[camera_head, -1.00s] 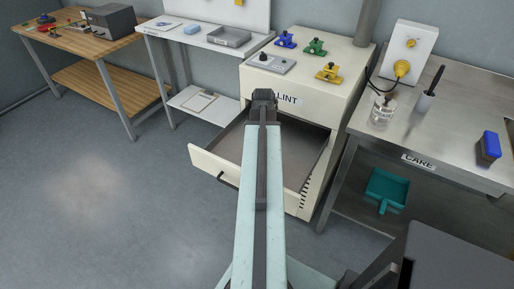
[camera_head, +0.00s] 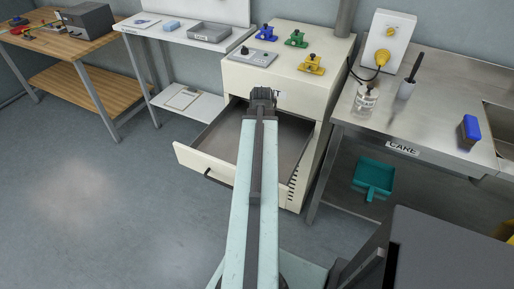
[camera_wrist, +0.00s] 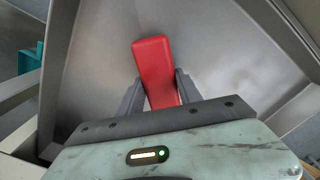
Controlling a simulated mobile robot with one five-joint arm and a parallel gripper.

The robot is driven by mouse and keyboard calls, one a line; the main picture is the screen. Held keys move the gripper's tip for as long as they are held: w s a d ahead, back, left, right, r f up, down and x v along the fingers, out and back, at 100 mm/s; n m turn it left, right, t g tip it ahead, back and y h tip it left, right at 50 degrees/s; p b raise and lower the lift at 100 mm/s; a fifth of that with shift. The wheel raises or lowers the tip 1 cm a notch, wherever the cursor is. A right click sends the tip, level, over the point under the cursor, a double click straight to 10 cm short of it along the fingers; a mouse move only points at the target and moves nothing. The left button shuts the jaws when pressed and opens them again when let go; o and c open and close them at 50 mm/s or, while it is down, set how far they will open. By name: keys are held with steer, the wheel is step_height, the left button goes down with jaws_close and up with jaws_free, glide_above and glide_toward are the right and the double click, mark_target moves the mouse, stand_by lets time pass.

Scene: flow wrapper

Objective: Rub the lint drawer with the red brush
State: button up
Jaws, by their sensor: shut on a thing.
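The lint drawer (camera_head: 203,158) is pulled open from the cream machine in the head view. Its grey inside (camera_wrist: 225,60) fills much of the wrist view. The red brush (camera_wrist: 155,68) is between the two fingers of my gripper (camera_wrist: 158,92), which is shut on it. The brush is over the drawer's inside; I cannot tell whether it touches the floor of the drawer. In the head view my gripper (camera_head: 262,95) is at the back of the drawer opening, and my arm hides the brush and part of the drawer.
A teal dustpan (camera_head: 373,177) hangs below. Floor at left is clear.

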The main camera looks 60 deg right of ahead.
steer(key=shift+s+r, duration=0.1)
steer(key=shift+s, duration=1.05)
steer(key=shift+d, duration=0.65)
steer(key=shift+w, duration=5.85)
steer(key=shift+d, duration=0.85)
steer(key=shift+s+a, duration=0.15)
steer(key=shift+s, duration=5.75)
steer(key=shift+d, duration=0.8)
steer(key=shift+w, duration=5.9)
